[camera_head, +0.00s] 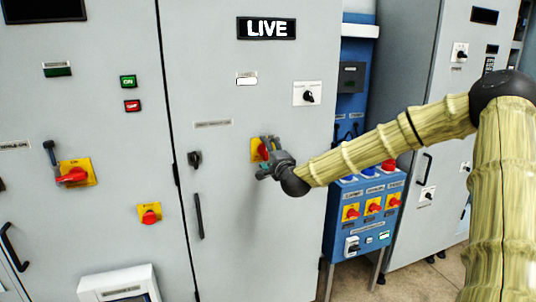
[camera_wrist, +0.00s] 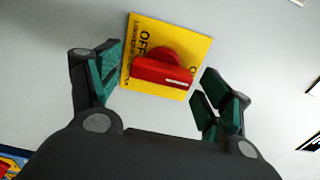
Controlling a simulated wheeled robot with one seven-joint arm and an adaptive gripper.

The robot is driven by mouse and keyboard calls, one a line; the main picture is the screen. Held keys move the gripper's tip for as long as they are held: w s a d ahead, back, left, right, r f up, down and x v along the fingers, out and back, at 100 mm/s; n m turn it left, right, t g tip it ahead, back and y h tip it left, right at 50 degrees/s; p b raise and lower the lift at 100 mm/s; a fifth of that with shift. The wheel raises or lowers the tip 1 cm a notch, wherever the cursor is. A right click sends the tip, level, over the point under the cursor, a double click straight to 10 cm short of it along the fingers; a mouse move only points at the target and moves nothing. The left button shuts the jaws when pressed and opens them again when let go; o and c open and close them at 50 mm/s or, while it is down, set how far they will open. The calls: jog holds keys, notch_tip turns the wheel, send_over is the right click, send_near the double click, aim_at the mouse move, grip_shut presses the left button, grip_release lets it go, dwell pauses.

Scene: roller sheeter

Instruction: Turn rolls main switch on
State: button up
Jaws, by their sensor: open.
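The switch in front of my gripper has a red rotary handle (camera_wrist: 162,71) on a yellow plate (camera_wrist: 198,47) with the word OFF. It is on a grey cabinet door. In the head view the yellow plate (camera_head: 256,150) is mostly hidden behind my gripper (camera_head: 266,158). In the wrist view my gripper (camera_wrist: 160,85) is open, with its green-padded fingers on either side of the red handle. I cannot tell whether the fingers touch the handle. The label that would name the switch cannot be read.
Other red-and-yellow switches are at left (camera_head: 73,175) and lower left (camera_head: 150,214). A black door handle (camera_head: 198,216) and a black latch (camera_head: 194,160) are left of my gripper. A blue control box (camera_head: 368,215) with several switches stands under my arm. A LIVE sign (camera_head: 266,28) is above.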

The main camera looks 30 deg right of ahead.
jog(key=v, duration=1.1)
jog(key=shift+s, duration=0.4)
jog(key=shift+a, duration=0.1)
dwell(0.4)
jog(key=s+a+f+n+g+y, duration=0.1)
jog(key=s+a+f+n+g, duration=0.3)
jog(key=f, duration=0.7)
jog(key=s+a+f+n+g+y, duration=0.2)
jog(key=s+a+f+n, duration=0.15)
jog(key=a+f, duration=0.6)
jog(key=s+a+f+n+g+y, duration=0.1)
jog(key=s+a+f+n+g, duration=0.3)
jog(key=f, duration=0.9)
jog(key=s+a+f+n+g, duration=0.2)
jog(key=s+f, duration=0.4)
jog(key=s, duration=0.4)
jog(key=s+a+f+n+g+p, duration=0.1)
jog(key=s+a+f+n+g, duration=0.2)
jog(key=s+f, duration=0.4)
jog(key=s+a+f+n+g, duration=0.2)
jog(key=s+a+f+n, duration=0.2)
jog(key=s, duration=0.8)
notch_tip(320, 180, down, 3)
jog(key=shift+s+r+g+p, duration=0.1)
jog(key=shift+s+g+p, duration=0.2)
jog(key=shift+s, duration=0.05)
